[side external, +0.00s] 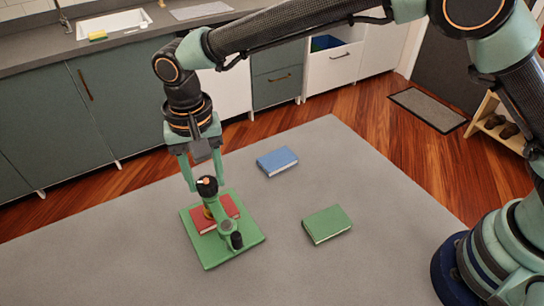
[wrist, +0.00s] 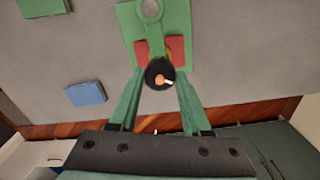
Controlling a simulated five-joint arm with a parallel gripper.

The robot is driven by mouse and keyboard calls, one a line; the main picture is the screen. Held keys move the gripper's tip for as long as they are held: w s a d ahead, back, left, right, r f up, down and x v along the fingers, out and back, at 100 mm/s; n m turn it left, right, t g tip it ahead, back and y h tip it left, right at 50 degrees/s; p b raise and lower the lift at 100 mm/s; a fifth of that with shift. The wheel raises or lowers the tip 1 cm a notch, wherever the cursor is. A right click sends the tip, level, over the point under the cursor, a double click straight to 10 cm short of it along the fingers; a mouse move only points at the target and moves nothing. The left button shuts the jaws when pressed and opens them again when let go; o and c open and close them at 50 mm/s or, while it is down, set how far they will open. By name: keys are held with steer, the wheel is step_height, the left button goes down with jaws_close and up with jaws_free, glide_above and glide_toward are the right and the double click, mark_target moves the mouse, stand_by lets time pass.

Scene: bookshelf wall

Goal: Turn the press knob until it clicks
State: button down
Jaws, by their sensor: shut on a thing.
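The press has a green base plate (side external: 222,255) on the grey table. A red book (side external: 228,207) lies on the plate under the green press arm (side external: 224,222). The black press knob (side external: 207,190) stands on top, with a small orange and white mark on it. My gripper (side external: 207,186) points down from above, one finger on each side of the knob, and is shut on it. The wrist view shows the knob (wrist: 158,70) between my green fingertips (wrist: 160,76), with parts of the red book (wrist: 176,48) to either side.
A blue book (side external: 277,161) and a green book (side external: 327,224) lie flat on the grey table (side external: 350,180), right of the press. Kitchen cabinets (side external: 125,105) stand behind. The table between the books is clear.

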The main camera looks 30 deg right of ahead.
mark_target(206, 182)
steer(key=shift+a, duration=0.1)
stand_by(0.3)
steer(key=shift+c, duration=1.8)
jaws_free()
step_height(206, 182, up, 12)
steer(key=shift+r, duration=0.1)
